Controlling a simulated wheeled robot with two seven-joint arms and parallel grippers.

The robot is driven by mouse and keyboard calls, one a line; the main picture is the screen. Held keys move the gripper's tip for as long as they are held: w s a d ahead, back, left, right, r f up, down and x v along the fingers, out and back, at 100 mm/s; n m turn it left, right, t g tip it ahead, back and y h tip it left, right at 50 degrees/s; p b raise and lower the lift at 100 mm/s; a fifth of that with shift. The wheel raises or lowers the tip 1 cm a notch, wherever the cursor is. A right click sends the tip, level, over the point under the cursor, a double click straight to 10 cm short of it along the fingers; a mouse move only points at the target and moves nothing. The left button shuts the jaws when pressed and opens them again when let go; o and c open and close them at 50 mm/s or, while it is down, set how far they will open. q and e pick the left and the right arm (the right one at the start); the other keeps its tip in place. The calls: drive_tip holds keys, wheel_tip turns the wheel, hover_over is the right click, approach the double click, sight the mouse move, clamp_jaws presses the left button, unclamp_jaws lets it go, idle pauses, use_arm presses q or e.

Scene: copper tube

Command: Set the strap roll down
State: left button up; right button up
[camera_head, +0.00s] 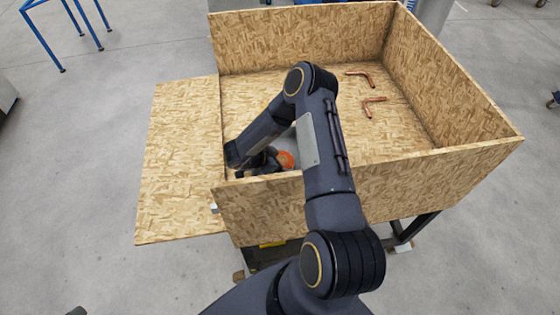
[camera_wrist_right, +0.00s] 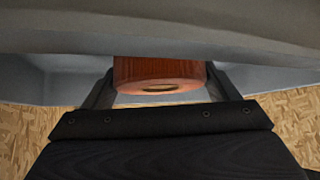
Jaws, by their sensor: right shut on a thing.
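The strap roll (camera_head: 286,160) is an orange cylinder inside the wooden box, near its front wall. My right gripper (camera_head: 264,160) is low in the box beside it, with its fingers partly hidden by my arm and the front wall. In the right wrist view the roll (camera_wrist_right: 160,72) looks reddish-brown, with a hole in its end face. There, my right gripper (camera_wrist_right: 160,88) has one finger on each side of the roll and is shut on it. The roll's underside is hidden, so I cannot tell whether it touches the box floor. My left gripper is not in view.
The open box (camera_head: 455,175) has particleboard walls at the back, right and front. A flat board (camera_head: 175,165) extends on the left. Two bent copper tubes (camera_head: 368,112) (camera_head: 362,74) lie on the box floor at right. A grey surface (camera_wrist_right: 60,85) lies behind the roll.

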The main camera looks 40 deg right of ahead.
drive_tip(key=shift+f, duration=0.2)
drive_tip(key=shift+f, duration=0.2)
drive_tip(key=o, duration=1.1)
drive_tip(key=shift+r, duration=0.15)
drive_tip(key=shift+w+a+r, duration=0.1)
drive_tip(key=shift+r, duration=0.05)
drive_tip(key=s+b+v, duration=0.1)
drive_tip(key=v, duration=1)
drive_tip(key=shift+w+a+r+b, duration=0.2)
drive_tip(key=shift+w+r+b, duration=0.1)
drive_tip(key=shift+w, duration=0.15)
